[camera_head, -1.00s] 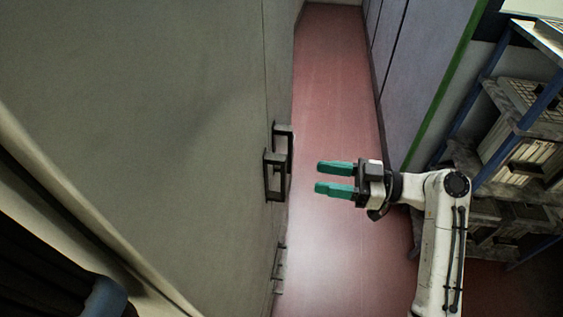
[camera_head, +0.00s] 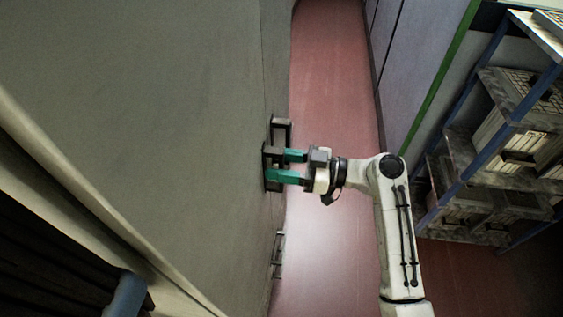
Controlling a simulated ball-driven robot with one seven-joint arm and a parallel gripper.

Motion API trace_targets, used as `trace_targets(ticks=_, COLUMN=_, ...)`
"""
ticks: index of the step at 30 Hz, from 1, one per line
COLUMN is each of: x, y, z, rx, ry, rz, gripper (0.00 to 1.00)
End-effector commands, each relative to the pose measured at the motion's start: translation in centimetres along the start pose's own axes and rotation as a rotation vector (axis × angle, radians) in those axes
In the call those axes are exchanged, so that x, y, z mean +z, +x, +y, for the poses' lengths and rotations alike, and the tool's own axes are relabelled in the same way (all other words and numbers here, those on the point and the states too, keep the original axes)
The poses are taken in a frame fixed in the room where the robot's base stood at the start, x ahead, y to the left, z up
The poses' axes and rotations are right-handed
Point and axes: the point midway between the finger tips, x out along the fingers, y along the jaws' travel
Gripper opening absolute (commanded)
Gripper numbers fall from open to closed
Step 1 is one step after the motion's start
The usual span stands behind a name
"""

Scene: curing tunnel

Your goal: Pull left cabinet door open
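The grey cabinet front (camera_head: 150,110) fills the left side of the view. Two dark handles stand close together at its door seam, a nearer handle (camera_head: 268,152) and a farther handle (camera_head: 283,127). My gripper (camera_head: 284,166) is at the nearer handle, coming from the right. Its two green fingers are apart, one above the other in the picture. The lower finger overlaps the handle, and the upper one ends beside it. I cannot tell whether they touch the handle or have its bar between them. The doors look closed.
A smaller handle (camera_head: 279,255) sits lower on the cabinet front. A red floor aisle (camera_head: 335,80) runs beside it. Pale grey panels (camera_head: 415,60) with a green edge stand across the aisle. A blue-framed shelf rack (camera_head: 490,140) with boxes stands at the right, behind my arm.

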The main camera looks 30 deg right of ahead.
Motion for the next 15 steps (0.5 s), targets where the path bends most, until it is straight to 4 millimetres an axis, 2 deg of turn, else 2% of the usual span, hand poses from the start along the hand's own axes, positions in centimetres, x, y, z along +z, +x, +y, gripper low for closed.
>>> trace_targets(ticks=2, x=0.00, y=-0.02, z=0.00, rx=0.000, ry=0.000, rz=0.000, gripper=0.41)
trace_targets(ticks=15, x=0.01, y=-0.05, z=0.00, rx=0.000, ry=0.001, rz=0.000, gripper=0.00)
